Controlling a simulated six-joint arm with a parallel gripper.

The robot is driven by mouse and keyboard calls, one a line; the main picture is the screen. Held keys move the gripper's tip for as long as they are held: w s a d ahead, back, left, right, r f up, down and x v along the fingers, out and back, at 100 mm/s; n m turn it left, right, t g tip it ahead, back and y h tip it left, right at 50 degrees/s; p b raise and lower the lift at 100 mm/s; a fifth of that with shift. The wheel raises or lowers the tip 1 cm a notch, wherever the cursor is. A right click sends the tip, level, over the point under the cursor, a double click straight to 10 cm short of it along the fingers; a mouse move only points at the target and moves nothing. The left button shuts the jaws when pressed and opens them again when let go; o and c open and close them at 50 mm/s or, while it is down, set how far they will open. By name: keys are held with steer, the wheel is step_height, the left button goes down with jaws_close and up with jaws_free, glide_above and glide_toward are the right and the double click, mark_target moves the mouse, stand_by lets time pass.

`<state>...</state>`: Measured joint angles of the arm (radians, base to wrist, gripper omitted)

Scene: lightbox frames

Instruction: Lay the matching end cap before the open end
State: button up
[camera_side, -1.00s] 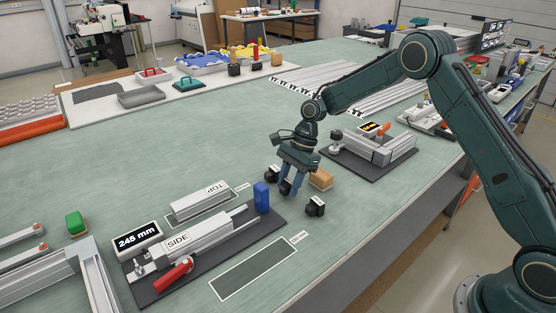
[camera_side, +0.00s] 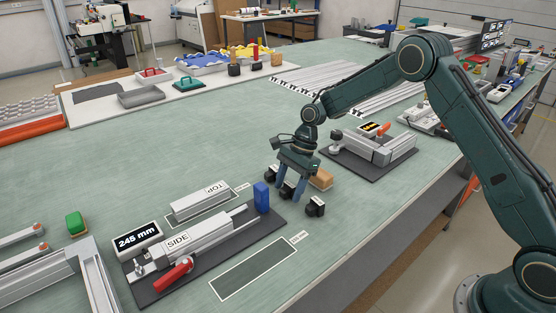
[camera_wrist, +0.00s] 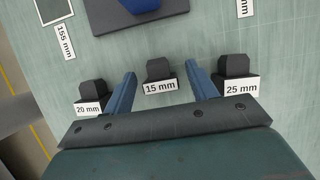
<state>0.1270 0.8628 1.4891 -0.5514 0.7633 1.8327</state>
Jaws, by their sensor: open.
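My gripper (camera_side: 289,191) is low over the bench with its fingers apart. In the wrist view the open fingers (camera_wrist: 163,90) stand on either side of the black 15 mm end cap (camera_wrist: 160,70); I cannot tell whether they touch it. The black 20 mm cap (camera_wrist: 92,91) is outside the left finger, and the black 25 mm cap (camera_wrist: 236,67) is outside the right one. In the side view the grey SIDE profile (camera_side: 205,233) lies in a dark fixture (camera_side: 150,294). I cannot tell which end is open.
A blue block (camera_side: 261,196) stands at the fixture's right end, and a red lever (camera_side: 174,273) at its front. The TOP profile (camera_side: 201,202) lies behind, near a 245 mm display (camera_side: 138,239). An empty outlined area (camera_side: 254,268) is in front. A tan block (camera_side: 321,179) is close behind my gripper.

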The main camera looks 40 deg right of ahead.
steer(key=v, duration=1.3)
steer(key=shift+d+r, duration=0.15)
steer(key=shift+r, duration=0.2)
steer(key=shift+r, duration=0.1)
